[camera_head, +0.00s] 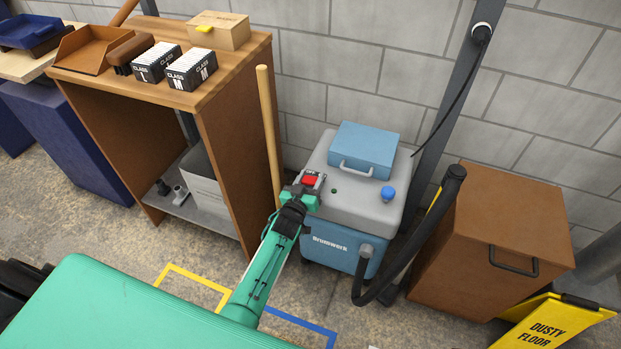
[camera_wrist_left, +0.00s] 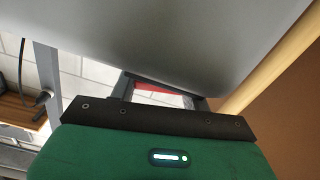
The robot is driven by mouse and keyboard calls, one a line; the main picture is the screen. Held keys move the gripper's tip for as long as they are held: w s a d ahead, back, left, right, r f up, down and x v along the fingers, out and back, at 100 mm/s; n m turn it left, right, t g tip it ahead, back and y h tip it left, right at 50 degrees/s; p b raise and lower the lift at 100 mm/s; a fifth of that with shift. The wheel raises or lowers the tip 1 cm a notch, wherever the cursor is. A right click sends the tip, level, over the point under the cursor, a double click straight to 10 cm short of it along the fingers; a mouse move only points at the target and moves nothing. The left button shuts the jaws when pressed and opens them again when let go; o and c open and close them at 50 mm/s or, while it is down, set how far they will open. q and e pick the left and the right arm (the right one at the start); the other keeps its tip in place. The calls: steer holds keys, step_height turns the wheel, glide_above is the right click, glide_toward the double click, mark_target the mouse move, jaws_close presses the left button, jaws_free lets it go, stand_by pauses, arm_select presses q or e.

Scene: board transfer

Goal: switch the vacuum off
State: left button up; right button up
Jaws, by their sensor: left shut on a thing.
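The vacuum (camera_head: 345,225) has a grey top and a blue body and stands on the floor by the wall. Its red switch (camera_head: 310,180) is at the left edge of the grey top. My left gripper (camera_head: 306,187) is at that edge, shut on the red switch. In the left wrist view the gripper (camera_wrist_left: 155,92) has a strip of the red switch (camera_wrist_left: 152,87) between its fingers, close under the grey vacuum housing (camera_wrist_left: 180,40). The fingers partly hide the switch, and its setting cannot be told. My right gripper is not in view.
A wooden stick (camera_head: 268,130) stands left of the vacuum, beside a wooden cabinet (camera_head: 225,130). A black hose (camera_head: 425,230) curves down on its right, near a brown box (camera_head: 510,225) and a yellow sign (camera_head: 550,325). A blue case (camera_head: 363,148) sits on top.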

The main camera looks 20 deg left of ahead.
arm_select(q)
steer(key=o, duration=1)
steer(key=shift+c, duration=0.2)
steer(key=shift+s, duration=0.6)
steer(key=s+p, duration=0.1)
steer(key=s, duration=1.1)
steer(key=shift+s+a+p, duration=0.25)
steer(key=shift+s+p, duration=0.05)
steer(key=shift+s, duration=0.05)
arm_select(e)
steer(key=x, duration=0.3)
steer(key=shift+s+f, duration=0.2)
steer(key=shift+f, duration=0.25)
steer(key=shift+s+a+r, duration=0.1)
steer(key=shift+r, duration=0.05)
